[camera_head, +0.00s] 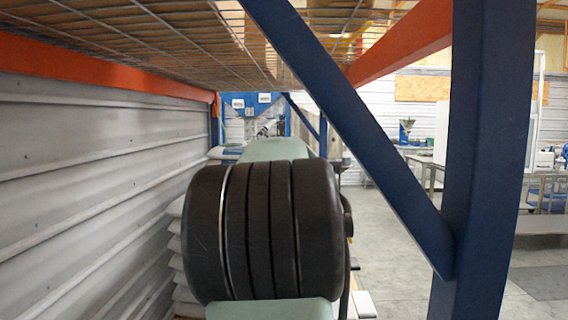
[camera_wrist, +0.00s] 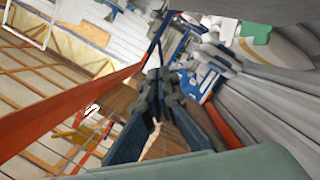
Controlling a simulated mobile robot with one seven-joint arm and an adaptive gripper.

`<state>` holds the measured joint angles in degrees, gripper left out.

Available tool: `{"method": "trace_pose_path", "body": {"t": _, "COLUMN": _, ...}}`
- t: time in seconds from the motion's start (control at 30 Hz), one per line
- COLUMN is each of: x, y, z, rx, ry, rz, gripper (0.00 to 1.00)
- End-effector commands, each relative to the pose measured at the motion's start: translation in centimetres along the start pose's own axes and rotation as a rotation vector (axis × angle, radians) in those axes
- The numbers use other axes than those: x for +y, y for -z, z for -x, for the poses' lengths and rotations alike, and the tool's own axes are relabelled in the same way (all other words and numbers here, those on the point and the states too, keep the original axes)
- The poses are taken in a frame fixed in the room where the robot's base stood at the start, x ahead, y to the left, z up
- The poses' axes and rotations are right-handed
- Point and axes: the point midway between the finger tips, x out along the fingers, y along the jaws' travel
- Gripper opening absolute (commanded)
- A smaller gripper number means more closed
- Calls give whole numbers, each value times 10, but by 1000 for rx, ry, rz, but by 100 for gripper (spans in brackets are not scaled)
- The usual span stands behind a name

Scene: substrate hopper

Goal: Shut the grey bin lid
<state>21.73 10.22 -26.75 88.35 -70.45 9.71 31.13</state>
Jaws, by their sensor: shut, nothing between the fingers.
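I cannot make out the grey bin lid in either view. My arm's dark joint and pale green links fill the middle of the head view and hide much of what lies beyond. My gripper (camera_wrist: 162,82) shows in the middle of the wrist view, its grey fingers shut and empty. It is not visible in the head view. A blue hopper (camera_head: 262,106) with white labels stands at the far end, partly hidden behind my arm. Blue parts with a white label also show beyond my gripper in the wrist view (camera_wrist: 212,59).
A blue rack post (camera_head: 484,170) and diagonal brace (camera_head: 360,140) stand close on the right. An orange beam (camera_head: 110,76) and wire-mesh shelf (camera_head: 200,30) hang overhead. A corrugated wall (camera_head: 80,190) closes the left. Stacked pale sacks (camera_head: 178,245) lie beside it. Open floor (camera_head: 400,260) shows right.

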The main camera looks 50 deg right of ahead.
Motion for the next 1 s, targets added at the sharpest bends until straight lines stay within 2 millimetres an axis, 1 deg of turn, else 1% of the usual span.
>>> {"method": "trace_pose_path", "body": {"t": 0.03, "x": 0, "y": -11, "z": -3, "rx": -2, "ry": 6, "rz": -27, "gripper": 0}}
{"method": "trace_pose_path", "body": {"t": 0.37, "x": 2, "y": -68, "z": -16, "rx": -6, "ry": 48, "rz": -206, "gripper": 0}}
{"method": "trace_pose_path", "body": {"t": 0.5, "x": -1, "y": -91, "z": -22, "rx": -6, "ry": 65, "rz": -277, "gripper": 0}}
{"method": "trace_pose_path", "body": {"t": 0.77, "x": -12, "y": -125, "z": -31, "rx": -4, "ry": 97, "rz": -392, "gripper": 0}}
{"method": "trace_pose_path", "body": {"t": 1.0, "x": -22, "y": -147, "z": -37, "rx": -3, "ry": 97, "rz": -387, "gripper": 0}}
